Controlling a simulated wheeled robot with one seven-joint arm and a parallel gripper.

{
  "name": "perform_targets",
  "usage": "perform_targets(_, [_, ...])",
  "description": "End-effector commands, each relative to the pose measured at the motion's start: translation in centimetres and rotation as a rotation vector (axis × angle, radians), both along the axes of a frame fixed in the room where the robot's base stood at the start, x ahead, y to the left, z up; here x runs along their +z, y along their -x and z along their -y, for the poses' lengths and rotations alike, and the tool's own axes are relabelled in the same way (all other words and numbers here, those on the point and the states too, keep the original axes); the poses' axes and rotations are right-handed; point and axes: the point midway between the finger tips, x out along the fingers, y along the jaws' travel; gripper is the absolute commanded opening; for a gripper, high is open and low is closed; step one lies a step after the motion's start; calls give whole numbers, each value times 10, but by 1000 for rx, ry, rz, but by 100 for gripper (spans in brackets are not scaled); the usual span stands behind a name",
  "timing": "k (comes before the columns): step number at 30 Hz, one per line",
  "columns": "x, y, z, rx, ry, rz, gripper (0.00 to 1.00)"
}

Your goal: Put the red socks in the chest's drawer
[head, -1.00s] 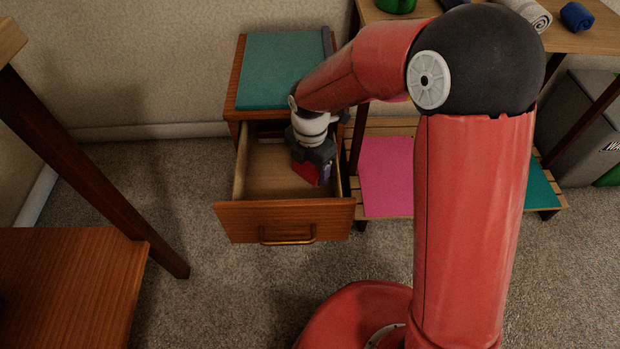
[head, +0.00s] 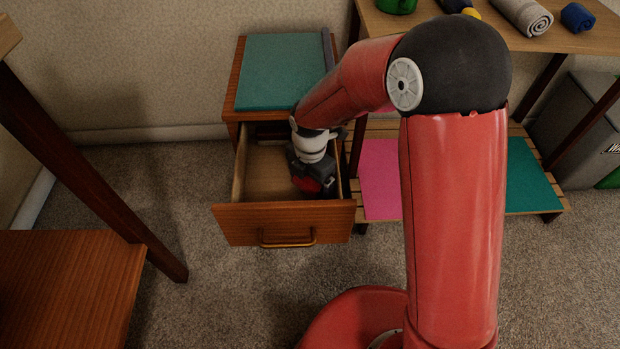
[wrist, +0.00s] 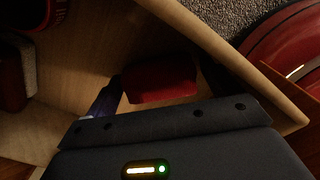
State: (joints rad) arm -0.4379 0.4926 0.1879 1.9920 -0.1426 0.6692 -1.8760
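The wooden chest (head: 243,116) stands by the wall with its drawer (head: 238,226) pulled open. My gripper (head: 313,188) points down inside the drawer, near its right wall. The red socks (head: 315,184) show as a small red patch at the fingertips. In the wrist view the red socks (wrist: 160,82) are a folded bundle beside a bluish finger, and the gripper seems shut on them. The other finger is not clear. The gripper hides whether the socks touch the drawer floor.
A teal mat (head: 278,72) covers the chest top. A low slatted bench with a pink mat (head: 380,180) stands close on the right. A table (head: 560,38) above it holds a grey roll (head: 524,16) and a blue roll (head: 577,17). The drawer's left half looks clear.

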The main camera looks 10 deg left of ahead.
Motion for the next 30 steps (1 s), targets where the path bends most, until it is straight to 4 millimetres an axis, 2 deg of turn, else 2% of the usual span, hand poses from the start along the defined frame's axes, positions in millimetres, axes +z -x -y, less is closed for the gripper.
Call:
perform_targets(6, [1, 0, 0, 0, 0, 0, 89])
perform_targets(10, [12, -1, 0, 0, -2, 2, 89])
perform_targets(21, [89, -1, 0, -1, -2, 4, 89])
perform_targets(25, [109, -1, 0, 1, -2, 3, 89])
perform_targets(30, [122, 0, 0, 1, 0, 1, 89])
